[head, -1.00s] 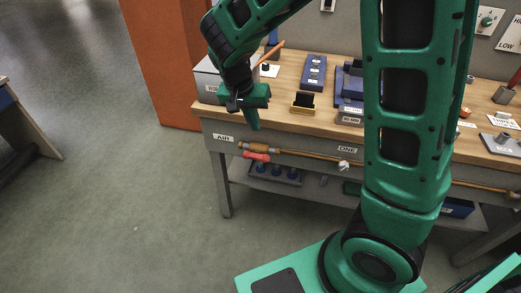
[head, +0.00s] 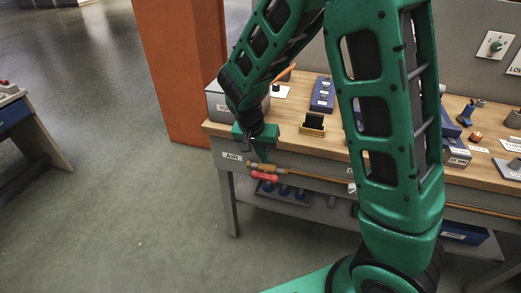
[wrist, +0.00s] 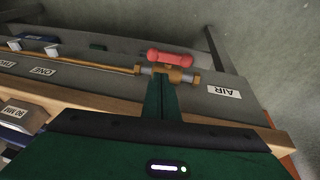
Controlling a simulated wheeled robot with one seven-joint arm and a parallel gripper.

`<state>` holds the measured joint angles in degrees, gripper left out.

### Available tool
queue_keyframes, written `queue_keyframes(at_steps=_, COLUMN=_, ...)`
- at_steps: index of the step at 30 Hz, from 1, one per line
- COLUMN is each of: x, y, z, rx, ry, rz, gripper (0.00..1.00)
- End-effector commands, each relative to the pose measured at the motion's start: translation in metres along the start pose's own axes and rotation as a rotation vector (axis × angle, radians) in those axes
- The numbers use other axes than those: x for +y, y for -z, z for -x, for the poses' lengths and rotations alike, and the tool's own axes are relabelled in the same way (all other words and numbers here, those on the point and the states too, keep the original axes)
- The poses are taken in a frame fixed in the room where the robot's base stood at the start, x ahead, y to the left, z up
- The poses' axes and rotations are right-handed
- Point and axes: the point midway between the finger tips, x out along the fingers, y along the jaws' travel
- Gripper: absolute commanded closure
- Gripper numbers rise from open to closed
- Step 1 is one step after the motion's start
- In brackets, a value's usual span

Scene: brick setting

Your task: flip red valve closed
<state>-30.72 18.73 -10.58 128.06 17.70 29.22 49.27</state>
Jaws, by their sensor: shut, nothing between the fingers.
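The red valve handle (head: 264,176) sits on a brass valve body (head: 262,167) on the copper pipe along the bench's front edge, below and right of the AIR label (head: 233,157). In the wrist view the red handle (wrist: 170,58) lies roughly along the pipe, beyond the brass body (wrist: 172,75). My gripper (head: 265,160) is shut and empty, its tips pointing down at the valve. In the wrist view the fingertips (wrist: 161,78) overlap the brass body's near side. I cannot tell whether they touch it.
The wooden bench top (head: 293,132) is above the pipe and holds a black-and-yellow block (head: 313,123) and a blue switch box (head: 322,94). A lower shelf with a grey tray (head: 283,194) is below. Open floor (head: 130,220) lies to the left.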

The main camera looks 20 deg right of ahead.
Motion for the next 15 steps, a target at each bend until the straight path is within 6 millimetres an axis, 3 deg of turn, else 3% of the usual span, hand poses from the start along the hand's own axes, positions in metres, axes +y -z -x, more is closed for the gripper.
queue_keyframes(at_steps=6, x=0.003, y=-0.002, z=-0.04, rx=-0.002, ry=-0.005, rz=0.001, gripper=1.0)
queue_keyframes(at_steps=15, x=0.01, y=-0.01, z=-0.067, rx=0.0, ry=-0.001, rz=0.0, gripper=1.0)
